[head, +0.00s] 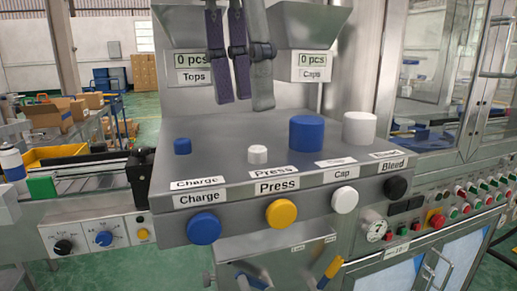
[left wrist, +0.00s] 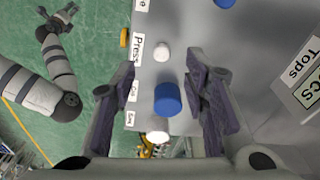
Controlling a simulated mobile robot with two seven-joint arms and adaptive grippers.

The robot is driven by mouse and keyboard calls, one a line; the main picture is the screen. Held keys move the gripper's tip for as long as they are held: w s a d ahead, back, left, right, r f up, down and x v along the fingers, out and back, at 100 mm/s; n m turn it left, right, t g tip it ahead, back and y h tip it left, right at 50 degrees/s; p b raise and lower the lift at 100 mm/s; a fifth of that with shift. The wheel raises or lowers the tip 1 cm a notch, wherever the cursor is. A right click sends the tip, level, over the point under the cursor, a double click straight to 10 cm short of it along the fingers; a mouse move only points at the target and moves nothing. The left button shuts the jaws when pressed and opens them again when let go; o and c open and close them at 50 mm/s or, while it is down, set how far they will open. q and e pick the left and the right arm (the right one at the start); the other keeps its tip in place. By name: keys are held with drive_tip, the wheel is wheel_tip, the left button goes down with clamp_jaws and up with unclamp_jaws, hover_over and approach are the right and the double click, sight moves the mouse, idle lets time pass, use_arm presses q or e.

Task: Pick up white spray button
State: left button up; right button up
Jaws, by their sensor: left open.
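The white spray button (head: 257,155) is a small white stepped cylinder. It stands upright on the grey metal deck (head: 225,140) behind the Press label, and it also shows in the left wrist view (left wrist: 162,54). My left gripper (head: 240,97) hangs above the deck, pointing down, open and empty. In the left wrist view the button lies between the lines of its two spread fingers (left wrist: 160,72), well below them and untouched. My right gripper (left wrist: 58,14) is small at the upper left of the left wrist view, over the green floor, with its fingers apart.
A small blue button (head: 182,146) stands to the left. A large blue cap (head: 306,133) and a large white cap (head: 360,128) stand to the right. Tops and Caps hoppers (head: 308,27) overhang the back. Blue, yellow (head: 281,213), white and black push buttons line the front.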

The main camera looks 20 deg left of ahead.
sight(257, 148)
use_arm(q)
drive_tip(key=f, duration=0.4)
drive_tip(key=w+f, duration=0.1)
drive_tip(key=f, duration=0.1)
drive_tip(key=shift+d, duration=0.35)
drive_tip(key=c, duration=0.8)
